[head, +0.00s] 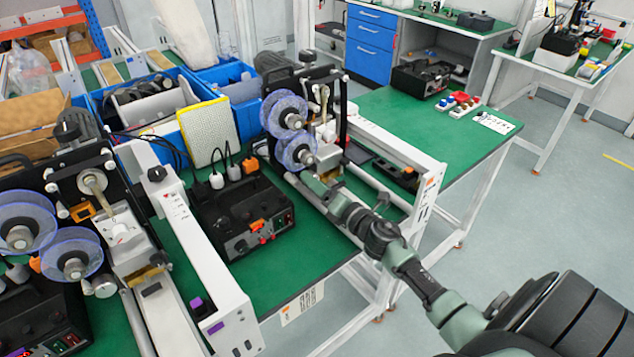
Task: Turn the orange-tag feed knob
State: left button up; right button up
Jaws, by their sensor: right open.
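The coder with the orange tag (429,183) on its white end plate stands on the green bench, right of centre. It has two clear blue-rimmed spools (284,114) on a black plate and a silver lever. My right gripper (312,181) is open, reaching in from the right to just below the lower spool. Its fingers are small and partly blend with the machine's parts there. I cannot clearly make out the feed knob; the gripper and arm cover that area. I cannot tell whether the fingers touch it. My left gripper is out of view.
A similar coder with a purple tag (197,302) stands at the left. A black control box (243,213) with cables sits between the two coders. Blue bins (225,78) stand behind. The white rail (385,140) runs close beside my right arm.

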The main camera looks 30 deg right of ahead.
grip_shut()
jog(key=shift+m, duration=0.4)
jog(key=m+p, duration=0.1)
jog(key=m, duration=0.4)
jog(key=shift+m+p, duration=0.3)
jog(key=shift+p, duration=0.05)
jog(key=m+p, duration=0.1)
jog(key=m, duration=0.4)
jog(key=shift+m, duration=0.3)
jog(key=shift+f+m+p, duration=0.1)
jog(key=shift+m+p, duration=0.2)
grip_release()
